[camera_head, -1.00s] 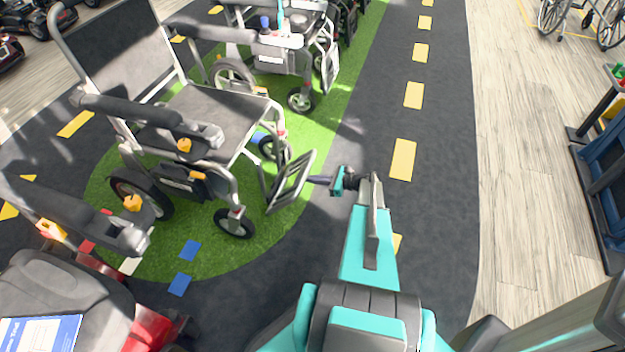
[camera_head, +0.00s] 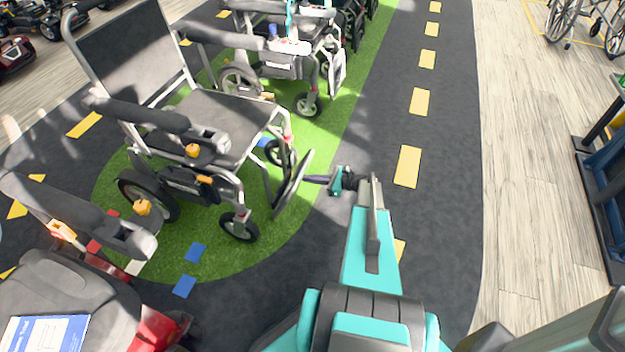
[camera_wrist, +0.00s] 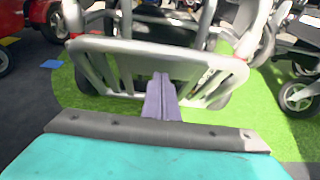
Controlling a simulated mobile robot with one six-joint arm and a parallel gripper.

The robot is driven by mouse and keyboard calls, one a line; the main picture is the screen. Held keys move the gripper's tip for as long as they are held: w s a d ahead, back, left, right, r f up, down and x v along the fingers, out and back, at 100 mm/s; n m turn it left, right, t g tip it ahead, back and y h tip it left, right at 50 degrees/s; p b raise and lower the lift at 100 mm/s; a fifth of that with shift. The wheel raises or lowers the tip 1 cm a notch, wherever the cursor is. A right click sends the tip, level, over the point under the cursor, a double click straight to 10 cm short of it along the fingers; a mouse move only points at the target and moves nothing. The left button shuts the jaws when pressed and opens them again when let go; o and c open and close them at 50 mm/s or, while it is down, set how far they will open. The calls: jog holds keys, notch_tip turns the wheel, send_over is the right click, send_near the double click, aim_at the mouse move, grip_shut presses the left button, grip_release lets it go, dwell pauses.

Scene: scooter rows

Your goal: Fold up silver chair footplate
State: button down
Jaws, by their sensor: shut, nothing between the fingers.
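The silver chair (camera_head: 215,125) has a dark seat and back and stands on the green patch at left. Its footplate (camera_head: 292,186) shows at the chair's front as a narrow, steeply tilted plate. In the wrist view the slatted silver footplate (camera_wrist: 115,62) spans the upper middle. My gripper (camera_head: 310,179) is at the footplate's outer side, its closed fingers pointing at it. In the wrist view the purple-grey fingertips (camera_wrist: 160,80) are together and overlap the footplate's lower edge. They appear to touch it, with nothing held between them.
A second powered chair (camera_head: 285,55) stands behind. A dark scooter seat (camera_head: 60,295) is close at lower left. A blue rack (camera_head: 600,190) stands at right. The dark lane with yellow dashes (camera_head: 407,166) right of my arm is clear.

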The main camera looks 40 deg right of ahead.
aim_at(303, 172)
jog(key=shift+r, duration=0.1)
jog(key=shift+w+a+r+p, duration=0.35)
jog(key=shift+w+a+r, duration=0.15)
jog(key=shift+w, duration=0.15)
jog(key=shift+w+a+r+p, duration=0.35)
jog(key=shift+w+r, duration=0.15)
jog(key=shift+w, duration=0.25)
jog(key=shift+w+a, duration=0.1)
jog(key=shift+w+a+r+p, duration=0.15)
jog(key=shift+w+a+r, duration=0.15)
jog(key=shift+w, duration=0.2)
jog(key=shift+w+a+r+p, duration=0.2)
jog(key=shift+w+a, duration=0.1)
jog(key=shift+w, duration=0.15)
jog(key=shift+w+a+r+p, duration=0.1)
jog(key=shift+w+a+r, duration=0.2)
jog(key=shift+w, duration=0.2)
jog(key=shift+f, duration=0.1)
jog(key=p+v, duration=0.2)
jog(key=v, duration=0.8)
jog(key=shift+s+r, duration=0.2)
jog(key=shift+r, duration=0.05)
dwell(0.8)
